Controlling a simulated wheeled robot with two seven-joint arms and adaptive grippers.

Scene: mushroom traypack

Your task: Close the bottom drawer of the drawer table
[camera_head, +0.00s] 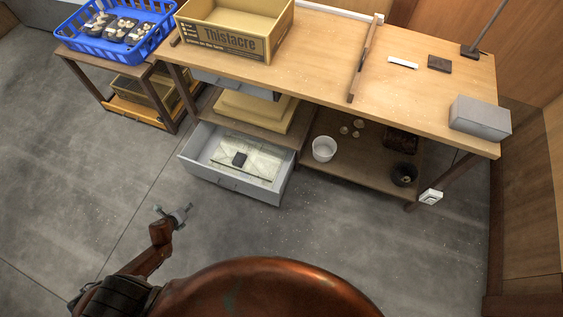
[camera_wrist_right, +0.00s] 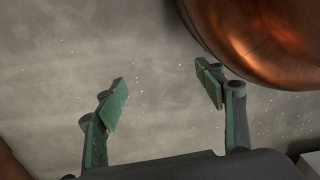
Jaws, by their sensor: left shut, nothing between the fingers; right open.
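The grey bottom drawer (camera_head: 229,185) of the drawer table (camera_head: 330,52) stands pulled open toward me. A clear flat packet and a small dark item (camera_head: 239,159) lie inside it. My left gripper (camera_head: 187,210) is shut and empty in the head view, above the floor in front of the drawer's left part and apart from it. My right gripper (camera_wrist_right: 168,95) is open and empty in the right wrist view, over bare floor. It does not show in the head view.
A cardboard box (camera_head: 228,41) and a grey box (camera_head: 480,115) stand on the tabletop. A blue crate (camera_head: 90,48) sits on a side table at the left. The lower shelf holds a white bucket (camera_head: 324,149) and a dark pot (camera_head: 404,174). Floor before the drawer is clear.

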